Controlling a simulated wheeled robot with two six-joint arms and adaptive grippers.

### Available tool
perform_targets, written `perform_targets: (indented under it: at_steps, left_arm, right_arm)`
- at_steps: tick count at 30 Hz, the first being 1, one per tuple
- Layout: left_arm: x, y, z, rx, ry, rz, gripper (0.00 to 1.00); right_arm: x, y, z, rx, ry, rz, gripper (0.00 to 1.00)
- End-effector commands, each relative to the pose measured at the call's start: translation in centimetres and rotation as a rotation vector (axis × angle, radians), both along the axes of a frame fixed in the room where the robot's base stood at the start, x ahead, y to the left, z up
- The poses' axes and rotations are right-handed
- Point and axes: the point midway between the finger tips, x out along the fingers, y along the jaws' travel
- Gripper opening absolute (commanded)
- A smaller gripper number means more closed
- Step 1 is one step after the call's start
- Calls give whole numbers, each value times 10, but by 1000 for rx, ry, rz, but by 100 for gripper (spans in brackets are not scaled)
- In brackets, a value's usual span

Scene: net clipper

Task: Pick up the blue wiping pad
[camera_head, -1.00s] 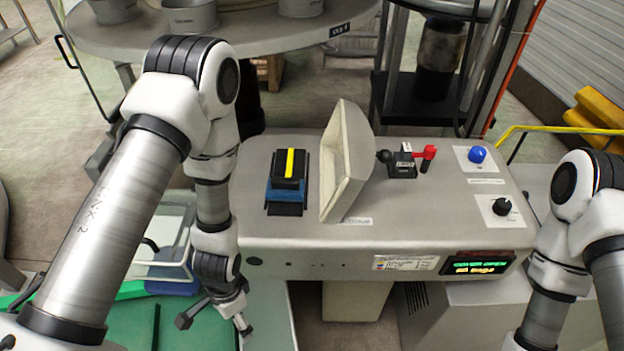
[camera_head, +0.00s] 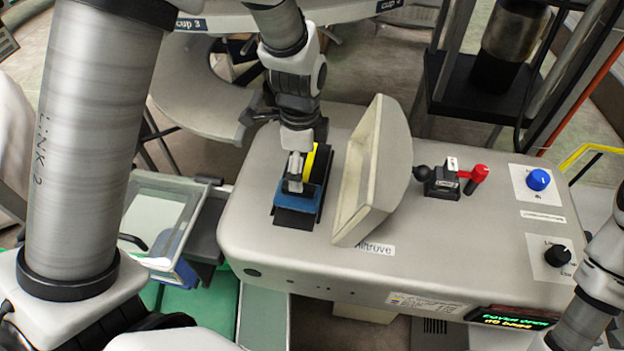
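A blue piece (camera_head: 297,203) lies on top of the grey machine, left of the raised beige cover, with black parts in front of it and a yellow strip (camera_head: 309,160) above it. It is the likeliest wiping pad, but I cannot tell for certain. My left gripper (camera_head: 295,184) points down over this piece and hides part of it. Its fingers are close to or touching the piece; I cannot tell whether they are shut on it. My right arm is at the right edge, and its gripper is out of view.
The raised beige cover (camera_head: 370,175) stands close on the right. Beyond it are a red-handled lever (camera_head: 475,178), a blue knob (camera_head: 538,180) and a black knob (camera_head: 558,255). A clear-walled tray (camera_head: 165,212) with something blue under it is at the lower left.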

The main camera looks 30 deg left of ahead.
Motion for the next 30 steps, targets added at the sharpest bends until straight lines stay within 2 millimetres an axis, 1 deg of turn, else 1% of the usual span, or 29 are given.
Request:
perform_targets:
  at_steps: [7,9,12,15,20,21,23,24,25,26,30]
  left_arm:
    - [-3,1,-31,0,7,1,97]
    - [-3,1,-44,0,7,2,97]
    - [-2,1,-63,1,5,1,97]
    - [-2,1,-70,0,2,1,97]
    - [-2,1,-70,1,1,1,97]
    - [-2,1,-70,1,1,1,83]
    - [-2,1,-70,1,1,1,61]
    - [-2,1,-70,1,1,1,47]
    - [-2,1,-70,1,1,1,37]
    - [-2,1,-70,0,2,1,32]
    - [-2,1,-70,1,2,2,32]
  right_arm:
    - [-1,0,15,0,3,0,0]
    - [-1,0,21,0,3,0,0]
    - [0,0,22,0,2,0,0]
    - [0,0,22,0,2,0,0]
    - [0,0,21,0,2,0,0]
    - [-1,0,21,0,2,0,0]
    - [-1,0,21,0,2,0,0]
    - [-1,0,21,0,2,0,0]
    - [-1,0,21,0,2,0,0]
    - [-1,0,21,0,2,0,0]
    - [-1,0,21,0,2,0,0]
